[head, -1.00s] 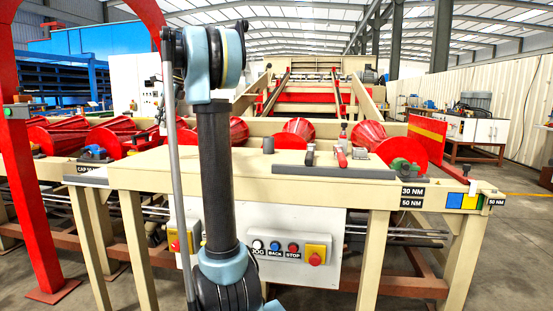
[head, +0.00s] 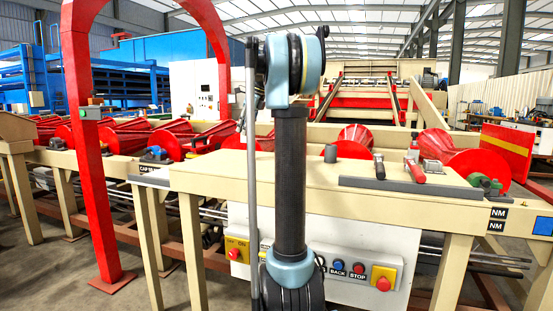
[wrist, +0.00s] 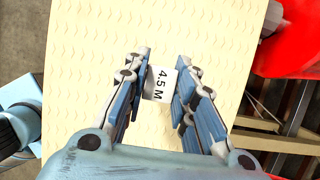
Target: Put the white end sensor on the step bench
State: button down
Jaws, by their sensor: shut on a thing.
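My gripper (wrist: 163,58) shows in the wrist view, its two blue-padded fingers on either side of a small white block marked "4.5 M" (wrist: 160,84). It is shut on this block, which looks like the white end sensor. Below them is a cream surface with a wavy pattern (wrist: 105,35); I cannot tell whether the block touches it. In the head view my arm stands upright in the middle, and my gripper and the block do not show. No bench there is labelled as the step bench; a cream bench (head: 235,180) stands behind my arm.
A dark bar (head: 410,188), red-handled tool (head: 414,170) and grey cylinder (head: 331,153) are on the cream bench. A control box with buttons (head: 330,235) is on its front. A red arch (head: 85,150) stands left. Red rollers (head: 355,140) lie behind. Open floor shows at lower left.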

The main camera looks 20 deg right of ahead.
jog(key=shift+f, duration=4)
jog(key=c, duration=1.3)
grip_release()
jog(key=v, duration=1.2)
